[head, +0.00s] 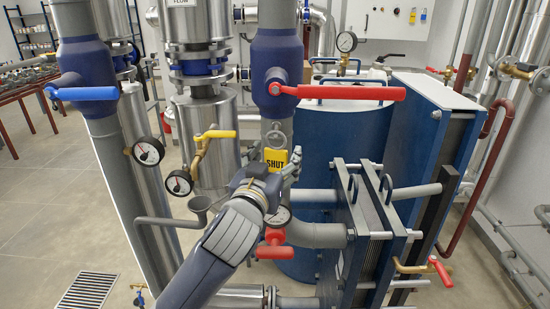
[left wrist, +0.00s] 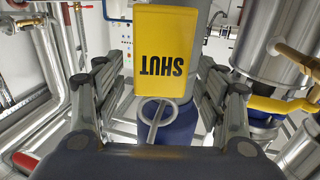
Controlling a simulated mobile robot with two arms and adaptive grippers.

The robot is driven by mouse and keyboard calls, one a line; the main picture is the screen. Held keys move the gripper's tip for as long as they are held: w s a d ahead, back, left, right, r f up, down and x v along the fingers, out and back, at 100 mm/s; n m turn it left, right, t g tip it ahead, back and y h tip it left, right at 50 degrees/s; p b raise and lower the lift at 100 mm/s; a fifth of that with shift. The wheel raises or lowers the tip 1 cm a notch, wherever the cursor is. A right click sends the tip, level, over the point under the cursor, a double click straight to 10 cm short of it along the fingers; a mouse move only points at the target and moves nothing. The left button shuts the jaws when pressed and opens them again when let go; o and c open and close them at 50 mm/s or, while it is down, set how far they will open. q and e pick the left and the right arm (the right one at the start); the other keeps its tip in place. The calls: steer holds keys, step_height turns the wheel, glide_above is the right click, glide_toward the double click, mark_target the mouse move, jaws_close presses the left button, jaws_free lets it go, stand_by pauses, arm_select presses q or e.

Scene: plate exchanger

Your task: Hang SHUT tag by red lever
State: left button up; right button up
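The yellow SHUT tag (head: 275,158) is upright in front of the grey pipe, below the long red lever (head: 345,92) on the blue valve (head: 276,70). Its grey ring (head: 275,137) is above it. My left gripper (head: 279,168) is at the tag's lower part. In the left wrist view the tag (left wrist: 170,50) appears upside down, in line with the gap between the open fingers (left wrist: 155,85); I see no finger touching it. A thin grey bar crosses the ring (left wrist: 158,112); I cannot tell whether it passes through. My right gripper is not in view.
A blue lever (head: 85,93) and a yellow lever (head: 215,134) are to the left. Two gauges (head: 148,151) (head: 179,183) hang nearby. A smaller red lever (head: 274,245) is below my gripper. The plate exchanger (head: 372,225) stands close on the right. Open floor (head: 45,200) is at left.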

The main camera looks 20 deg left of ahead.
arm_select(q)
steer(key=s, duration=0.8)
steer(key=s+a+f+m+g, duration=0.1)
steer(key=s+f+g, duration=0.3)
steer(key=f, duration=0.8)
steer(key=s+a+f+g, duration=0.1)
steer(key=s+f+g, duration=0.25)
steer(key=f, duration=0.75)
steer(key=s+f+m+g, duration=0.1)
steer(key=s+f+g, duration=0.3)
steer(key=s+f, duration=0.5)
steer(key=s+f+g, duration=0.3)
steer(key=s+f, duration=0.3)
steer(key=s, duration=0.5)
step_height(320, 180, down, 29)
steer(key=s+g, duration=0.2)
steer(key=s+a+f, duration=0.3)
steer(key=s+f, duration=1)
steer(key=s, duration=0.2)
steer(key=shift+s+a+m+h, duration=0.2)
steer(key=shift+a+m+h, duration=0.1)
steer(key=shift+m, duration=0.1)
